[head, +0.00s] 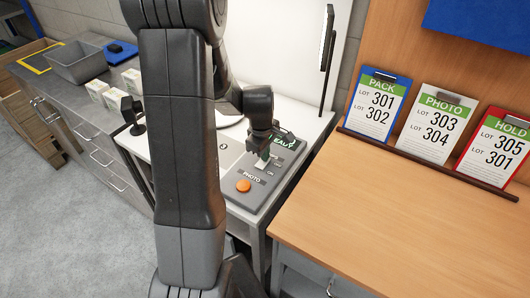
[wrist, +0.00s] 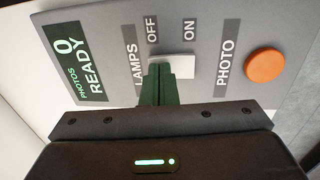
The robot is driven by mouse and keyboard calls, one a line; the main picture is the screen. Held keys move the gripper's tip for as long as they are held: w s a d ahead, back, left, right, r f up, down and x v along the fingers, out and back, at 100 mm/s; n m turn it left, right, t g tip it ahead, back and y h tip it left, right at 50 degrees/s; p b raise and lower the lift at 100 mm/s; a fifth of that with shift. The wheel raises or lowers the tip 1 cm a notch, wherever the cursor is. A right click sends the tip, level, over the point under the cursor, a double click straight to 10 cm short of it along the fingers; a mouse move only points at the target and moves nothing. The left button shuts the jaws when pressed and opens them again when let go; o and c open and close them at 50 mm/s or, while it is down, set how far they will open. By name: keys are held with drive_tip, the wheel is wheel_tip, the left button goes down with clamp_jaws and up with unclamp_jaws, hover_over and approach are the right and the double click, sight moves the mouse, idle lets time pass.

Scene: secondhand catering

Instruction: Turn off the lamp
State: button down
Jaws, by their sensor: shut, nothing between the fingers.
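A grey control box (head: 262,178) sits on the white table; in the wrist view its sloped panel (wrist: 205,30) fills most of the picture. It carries a white switch (wrist: 175,66) marked LAMPS, with OFF toward the left and ON toward the right. My gripper (wrist: 158,72) is shut and empty, its green fingertips at the left, OFF-side end of the switch. I cannot tell whether they touch it. In the head view my gripper (head: 264,160) is over the box and partly hides the switch. A black lamp-like head (head: 131,110) stands on the left.
An orange PHOTO button (wrist: 265,66) is beside the switch, and a display (wrist: 78,62) reads READY. A thin black upright panel (head: 326,40) stands behind. The wooden desk (head: 400,215) at right is clear, with lot cards (head: 378,104) along its back.

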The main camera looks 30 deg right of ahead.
sight(260, 167)
drive_tip(key=shift+d+f, duration=0.1)
drive_tip(key=shift+f, duration=0.1)
idle(0.3)
drive_tip(key=shift+s+a+r+b, duration=0.15)
drive_tip(key=shift+s+a+b, duration=0.2)
drive_tip(key=shift+a, duration=0.4)
drive_tip(key=shift+r, duration=0.15)
drive_tip(key=shift+w+r+p, duration=0.1)
drive_tip(key=shift+r+p, duration=0.25)
drive_tip(key=shift+p, duration=0.1)
wheel_tip(260, 167, up, 13)
drive_tip(key=a, duration=0.1)
drive_tip(key=shift+s+a, duration=0.2)
drive_tip(key=shift+s, duration=0.25)
drive_tip(key=shift+f, duration=0.1)
